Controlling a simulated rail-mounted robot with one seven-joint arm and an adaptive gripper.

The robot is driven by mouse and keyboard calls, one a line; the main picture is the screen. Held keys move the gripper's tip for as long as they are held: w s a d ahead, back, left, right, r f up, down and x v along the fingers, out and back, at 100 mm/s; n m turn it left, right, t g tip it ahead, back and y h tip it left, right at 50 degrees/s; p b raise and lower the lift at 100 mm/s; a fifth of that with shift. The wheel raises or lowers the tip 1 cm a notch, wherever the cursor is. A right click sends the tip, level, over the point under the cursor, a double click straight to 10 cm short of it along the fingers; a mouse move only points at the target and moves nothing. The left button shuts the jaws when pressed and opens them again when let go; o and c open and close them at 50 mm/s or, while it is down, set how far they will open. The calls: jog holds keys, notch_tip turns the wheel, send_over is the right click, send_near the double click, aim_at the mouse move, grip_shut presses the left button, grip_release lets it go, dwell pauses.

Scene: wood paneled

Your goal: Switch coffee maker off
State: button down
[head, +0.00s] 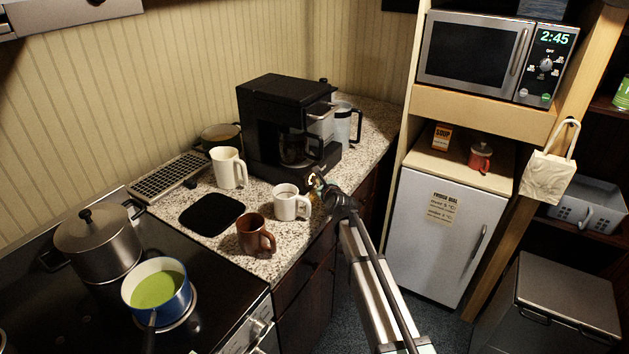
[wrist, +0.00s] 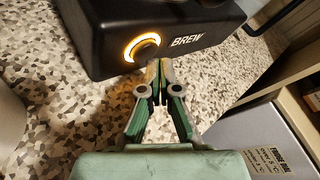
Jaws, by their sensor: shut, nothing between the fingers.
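The black coffee maker (head: 282,125) stands on the speckled counter, with a glass carafe (head: 296,150) inside it. In the wrist view its black base (wrist: 160,30) carries a round button (wrist: 142,47) with a lit orange-yellow ring, beside the word BREW. My gripper (head: 316,183) is at the counter's front edge, just in front of the coffee maker's base. In the wrist view my gripper (wrist: 158,68) is shut and empty, its fingertips close below and right of the lit button. I cannot tell whether the tips touch the base.
A white mug (head: 287,203) stands close left of my gripper, with a brown mug (head: 255,235) and a cream mug (head: 228,168) farther left. A white fridge (head: 438,235) is at right.

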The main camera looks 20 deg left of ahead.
jog(key=shift+a+p, duration=0.4)
jog(key=shift+p, duration=0.15)
dwell(0.4)
jog(key=shift+d, duration=0.1)
jog(key=shift+d+b, duration=0.6)
jog(key=shift+d, duration=0.2)
jog(key=shift+d, duration=0.1)
jog(key=shift+s+d+f+b, duration=0.1)
jog(key=shift+d+b, duration=0.3)
jog(key=shift+d, duration=0.15)
jog(key=shift+s+d+f+b, duration=0.1)
jog(key=shift+d+b, duration=0.25)
jog(key=shift+d, duration=0.15)
jog(key=shift+s+d+r+b, duration=0.1)
jog(key=shift+d+b, duration=0.35)
jog(key=shift+d, duration=0.5)
jog(key=shift+s+d+r+b, duration=0.1)
jog(key=shift+d+b, duration=0.3)
jog(key=shift+d, duration=0.5)
